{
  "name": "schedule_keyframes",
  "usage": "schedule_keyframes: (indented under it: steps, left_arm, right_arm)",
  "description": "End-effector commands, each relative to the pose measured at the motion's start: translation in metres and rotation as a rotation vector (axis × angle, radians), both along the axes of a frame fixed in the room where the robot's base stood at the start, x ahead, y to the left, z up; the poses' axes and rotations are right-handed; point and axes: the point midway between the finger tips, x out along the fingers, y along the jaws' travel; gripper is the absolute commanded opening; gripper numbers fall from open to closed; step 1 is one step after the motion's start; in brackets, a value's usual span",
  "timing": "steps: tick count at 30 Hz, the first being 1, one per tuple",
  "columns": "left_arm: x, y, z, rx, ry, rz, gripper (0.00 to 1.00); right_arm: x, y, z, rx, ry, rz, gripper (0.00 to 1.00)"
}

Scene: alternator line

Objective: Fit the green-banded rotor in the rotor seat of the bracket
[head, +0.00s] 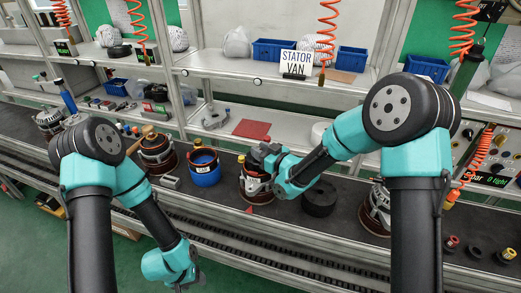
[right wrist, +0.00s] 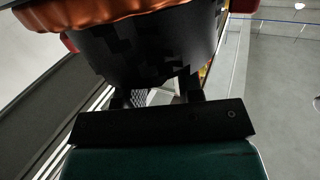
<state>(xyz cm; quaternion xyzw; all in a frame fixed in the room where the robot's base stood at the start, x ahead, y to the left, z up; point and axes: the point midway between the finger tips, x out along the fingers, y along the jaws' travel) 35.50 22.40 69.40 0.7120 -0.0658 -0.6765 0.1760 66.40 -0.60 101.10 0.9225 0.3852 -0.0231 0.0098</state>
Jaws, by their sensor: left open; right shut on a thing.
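In the right wrist view, my right gripper (right wrist: 156,96) is shut on a dark round part (right wrist: 145,50) with a copper-coloured rim (right wrist: 95,14). No green band shows on it, so I cannot tell whether it is the green-banded rotor. In the head view, my right gripper (head: 262,160) is at an assembly with copper-coloured windings and a white label (head: 254,186); whether they touch is unclear. I cannot make out a rotor seat. My left gripper (head: 181,286) is open, low in front of the conveyor and partly cut off by the picture's bottom edge.
A blue labelled can (head: 205,172) and another copper-wound assembly (head: 157,155) stand to the left on the dark conveyor. A black ring-shaped part (head: 319,201) and another assembly (head: 374,214) are to the right. Small banded parts (head: 451,243) lie at far right. Orange coiled hoses (head: 328,30) hang above.

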Motion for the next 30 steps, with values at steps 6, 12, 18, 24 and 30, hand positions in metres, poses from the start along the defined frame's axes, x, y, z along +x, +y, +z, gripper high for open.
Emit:
schedule_keyframes:
  steps: [6,12,18,24,30]
  left_arm:
    - [0.0,0.0,0.0,0.0,0.0,0.0,0.57]
    - [0.0,0.0,0.0,0.0,0.0,0.0,0.57]
    - [0.0,0.0,0.0,0.0,0.0,0.0,0.57]
    - [0.0,0.0,0.0,0.0,0.0,0.0,0.57]
    - [0.0,0.0,0.0,0.0,0.0,0.0,0.57]
  right_arm:
    - [0.001,0.0,0.001,0.004,-0.008,-0.001,0.0]
    - [0.001,0.0,-0.002,0.004,-0.008,-0.001,0.0]
    - [0.001,0.0,-0.005,0.004,-0.008,-0.001,0.0]
    - [0.001,0.0,-0.008,0.004,-0.008,-0.001,0.0]
    - [0.001,0.0,-0.011,0.004,-0.008,-0.001,0.0]
